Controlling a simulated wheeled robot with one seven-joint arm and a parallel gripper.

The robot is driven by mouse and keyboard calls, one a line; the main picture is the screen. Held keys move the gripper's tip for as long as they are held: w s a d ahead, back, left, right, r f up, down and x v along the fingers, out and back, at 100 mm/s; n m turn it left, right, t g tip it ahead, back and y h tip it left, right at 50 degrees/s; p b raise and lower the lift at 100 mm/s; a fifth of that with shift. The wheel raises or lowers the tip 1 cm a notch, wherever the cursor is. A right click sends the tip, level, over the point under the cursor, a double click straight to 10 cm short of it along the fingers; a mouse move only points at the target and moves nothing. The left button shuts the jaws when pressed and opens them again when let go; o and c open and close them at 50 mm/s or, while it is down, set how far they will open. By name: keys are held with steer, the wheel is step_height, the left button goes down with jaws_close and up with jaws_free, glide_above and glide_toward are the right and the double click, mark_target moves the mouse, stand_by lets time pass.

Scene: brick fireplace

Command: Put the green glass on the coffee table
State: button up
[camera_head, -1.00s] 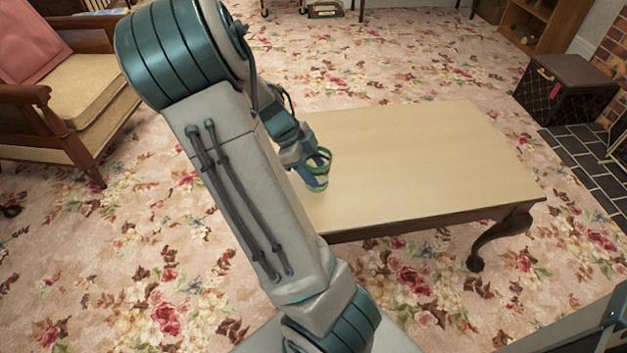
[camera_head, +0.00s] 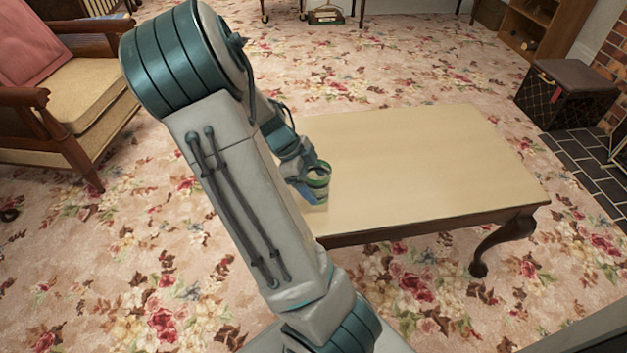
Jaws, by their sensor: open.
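The green glass (camera_head: 319,177) is at the left end of the coffee table (camera_head: 420,160), upright or nearly so, with its round green rim showing. My gripper (camera_head: 312,188) is at the glass, around or just beside its near left side, and is open. My arm and the gripper hide part of the glass and the table's left end. I cannot tell exactly whether the base of the glass touches the tabletop. The rest of the light wooden tabletop is bare.
A wooden armchair (camera_head: 75,110) with a red cushion stands at the left. A dark box (camera_head: 566,92) stands by the brick hearth at the right. Open flowered carpet surrounds the table. A wooden shelf (camera_head: 540,28) is at the back right.

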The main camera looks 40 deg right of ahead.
steer(key=p+v, duration=0.5)
steer(key=v, duration=0.6)
steer(key=s+a+r+n+t+y, duration=0.1)
steer(key=s+a+r+n+t, duration=0.2)
steer(key=a+n, duration=0.7)
steer(key=s+a+r+n+t+y, duration=0.2)
steer(key=s+a+n, duration=0.6)
steer(key=n, duration=1)
steer(key=shift+a+r+n+t+y, duration=0.3)
steer(key=shift+a+r+n+t, duration=0.15)
steer(key=shift+a+r, duration=0.55)
